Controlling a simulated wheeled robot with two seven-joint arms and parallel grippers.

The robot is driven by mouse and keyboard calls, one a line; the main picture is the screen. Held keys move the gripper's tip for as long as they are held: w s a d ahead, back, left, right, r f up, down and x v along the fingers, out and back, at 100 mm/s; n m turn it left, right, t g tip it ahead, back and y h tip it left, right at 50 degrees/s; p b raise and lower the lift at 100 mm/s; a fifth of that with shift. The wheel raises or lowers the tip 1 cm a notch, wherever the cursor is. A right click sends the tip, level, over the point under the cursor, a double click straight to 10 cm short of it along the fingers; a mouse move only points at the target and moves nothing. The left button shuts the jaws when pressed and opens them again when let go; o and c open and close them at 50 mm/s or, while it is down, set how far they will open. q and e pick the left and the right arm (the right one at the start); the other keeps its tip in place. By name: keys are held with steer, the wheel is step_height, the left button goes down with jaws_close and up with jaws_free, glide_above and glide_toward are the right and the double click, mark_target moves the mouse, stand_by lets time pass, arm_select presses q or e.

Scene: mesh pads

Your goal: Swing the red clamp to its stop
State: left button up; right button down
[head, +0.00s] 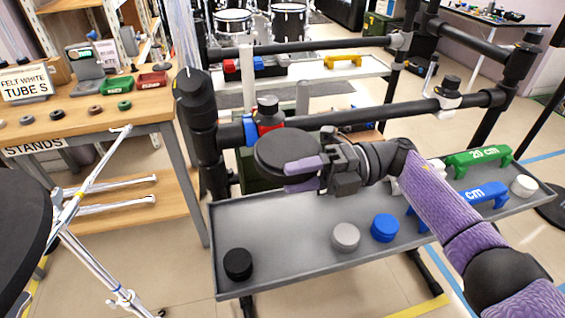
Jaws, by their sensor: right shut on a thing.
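The red clamp (269,124) sits on the near black rail (350,119), with a black knob (267,105) on top and a blue piece (249,130) at its left. Its lower part is hidden behind a round black pad (283,147). My right gripper (303,176) has purple fingers and is in front of and below the rail. It is shut at the right edge of the black pad; exactly where the fingers meet it is hard to tell. Whether the pad touches the clamp is also unclear. My left gripper is not in view.
A grey tray (290,230) below holds a black puck (238,264), a grey puck (345,237), a blue puck (385,228), and green (478,156) and blue handles. A chrome stand (85,190) and wooden bench (75,118) are at left. Black posts flank the rail.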

steer(key=shift+w+r+m, duration=0.2)
steer(key=shift+r+m, duration=0.1)
steer(key=shift+r, duration=0.25)
steer(key=shift+c, duration=1.1)
jaws_free()
steer(key=shift+f, duration=0.1)
